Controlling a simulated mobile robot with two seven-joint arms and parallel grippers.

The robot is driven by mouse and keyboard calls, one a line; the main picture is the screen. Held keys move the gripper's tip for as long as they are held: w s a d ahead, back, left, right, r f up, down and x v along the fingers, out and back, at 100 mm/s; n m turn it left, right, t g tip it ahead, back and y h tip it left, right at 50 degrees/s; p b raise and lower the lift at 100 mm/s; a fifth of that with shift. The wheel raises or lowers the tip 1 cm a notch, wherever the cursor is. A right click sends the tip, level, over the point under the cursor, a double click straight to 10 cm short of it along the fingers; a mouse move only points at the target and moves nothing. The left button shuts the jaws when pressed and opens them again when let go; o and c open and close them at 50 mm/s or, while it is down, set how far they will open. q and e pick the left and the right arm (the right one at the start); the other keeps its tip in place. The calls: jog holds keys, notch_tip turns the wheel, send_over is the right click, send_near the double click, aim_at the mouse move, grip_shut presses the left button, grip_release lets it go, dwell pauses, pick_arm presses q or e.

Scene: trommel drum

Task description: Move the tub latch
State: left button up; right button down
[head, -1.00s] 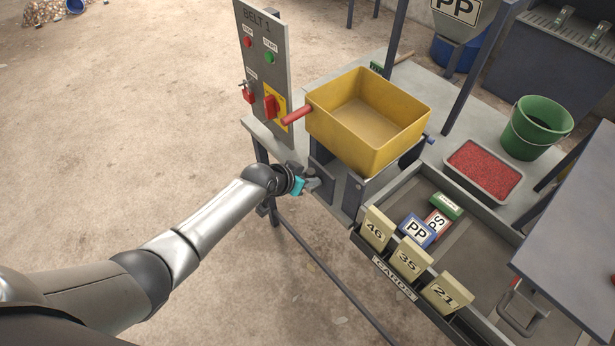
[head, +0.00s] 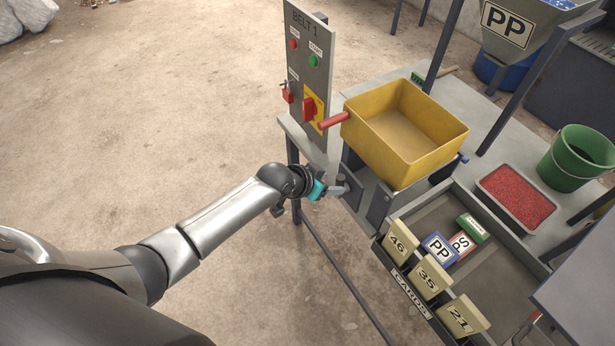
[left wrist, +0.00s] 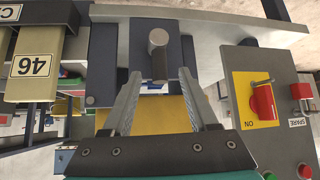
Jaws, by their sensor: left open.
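The yellow tub (head: 405,150) sits upright on a dark stand at the table's near edge, with a red handle (head: 333,122) on its left. On the stand's near side, the left wrist view shows a grey round-ended peg on a dark plate, which looks like the tub latch (left wrist: 158,42). My left gripper (head: 340,190) is beside that side of the stand. In the left wrist view its fingers (left wrist: 159,76) are open, one on each side of the peg's line, with gaps showing. I cannot tell how deep the peg lies between them. My right gripper is out of view.
The Belt 1 panel (head: 308,75) with its switches stands left of the tub. A tray holding PP and PS blocks (head: 438,247) and numbered cards (head: 430,275) is at the right. Behind are a tray of red granules (head: 516,197) and a green bucket (head: 577,158). Open floor lies left.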

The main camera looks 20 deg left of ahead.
pick_arm(q)
jog(key=p+v, duration=0.1)
jog(key=v, duration=0.9)
jog(key=shift+r, duration=0.2)
jog(key=shift+s, duration=0.1)
jog(key=s+a+f+n+g+y+b, duration=0.1)
jog(key=s+a+f+b, duration=0.15)
jog(key=f, duration=0.75)
jog(key=s+a+f+n+y+b, duration=0.15)
jog(key=s+f+b, duration=0.25)
jog(key=f, duration=0.6)
jog(key=s+a+f+g+y+b, duration=0.1)
jog(key=s+a+f+b, duration=0.25)
jog(key=f, duration=0.65)
jog(key=s+d+f+g+b, duration=0.2)
jog(key=s+f+b, duration=0.3)
jog(key=s+f, duration=0.7)
jog(key=s+d+f+g+b, duration=0.2)
jog(key=s+f+g+b, duration=0.1)
jog(key=s+f, duration=0.8)
jog(key=s+b, duration=0.1)
jog(key=s, duration=0.3)
jog(key=shift+s+f+y+b, duration=0.2)
jog(key=shift+f+y+b, duration=0.15)
